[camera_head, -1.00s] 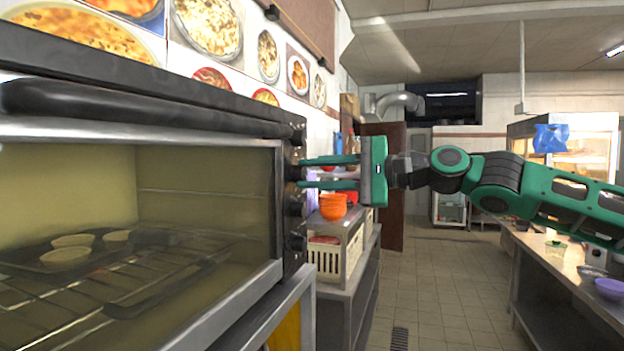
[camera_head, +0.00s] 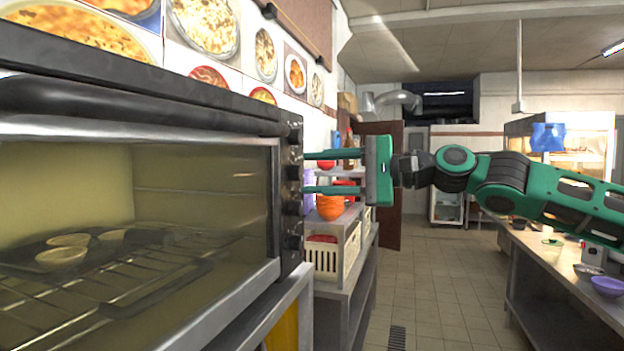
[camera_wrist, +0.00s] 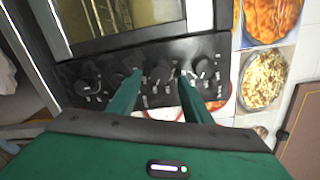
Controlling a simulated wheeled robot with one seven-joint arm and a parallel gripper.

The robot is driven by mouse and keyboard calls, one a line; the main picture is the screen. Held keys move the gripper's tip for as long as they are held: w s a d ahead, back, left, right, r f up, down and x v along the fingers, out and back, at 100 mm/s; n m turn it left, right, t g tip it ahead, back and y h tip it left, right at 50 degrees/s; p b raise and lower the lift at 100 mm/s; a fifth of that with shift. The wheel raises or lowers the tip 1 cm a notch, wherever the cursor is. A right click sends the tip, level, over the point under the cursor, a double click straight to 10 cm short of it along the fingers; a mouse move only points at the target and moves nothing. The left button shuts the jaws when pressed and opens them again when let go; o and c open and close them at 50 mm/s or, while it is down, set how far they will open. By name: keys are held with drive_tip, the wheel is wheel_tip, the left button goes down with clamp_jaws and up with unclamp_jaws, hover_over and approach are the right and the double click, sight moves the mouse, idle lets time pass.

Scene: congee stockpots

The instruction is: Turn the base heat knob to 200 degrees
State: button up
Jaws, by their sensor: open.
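The toaster oven's dark control panel (camera_head: 290,220) carries a column of several black knobs on the oven's right side. In the head view my gripper (camera_head: 306,172) is open, its two green fingers level and pointing left at the panel. The second knob from the top (camera_head: 293,172) lies in line with the gap between the fingers. In the wrist view the open fingers (camera_wrist: 161,76) reach toward the row of knobs, with one knob (camera_wrist: 157,73) showing between the tips. Contact with it cannot be told. The knob labels and dial marks are too small to read, so the base heat knob cannot be identified.
The oven's glass door (camera_head: 130,210) is shut, with a tray of small cups inside. A shelf unit (camera_head: 352,235) with orange bowls (camera_head: 330,207) and a crate stands beyond the panel. A steel counter (camera_head: 560,275) runs along the right; the tiled floor between is clear.

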drive_tip(key=v, duration=0.9)
drive_tip(key=shift+d, duration=0.25)
drive_tip(key=shift+f, duration=0.1)
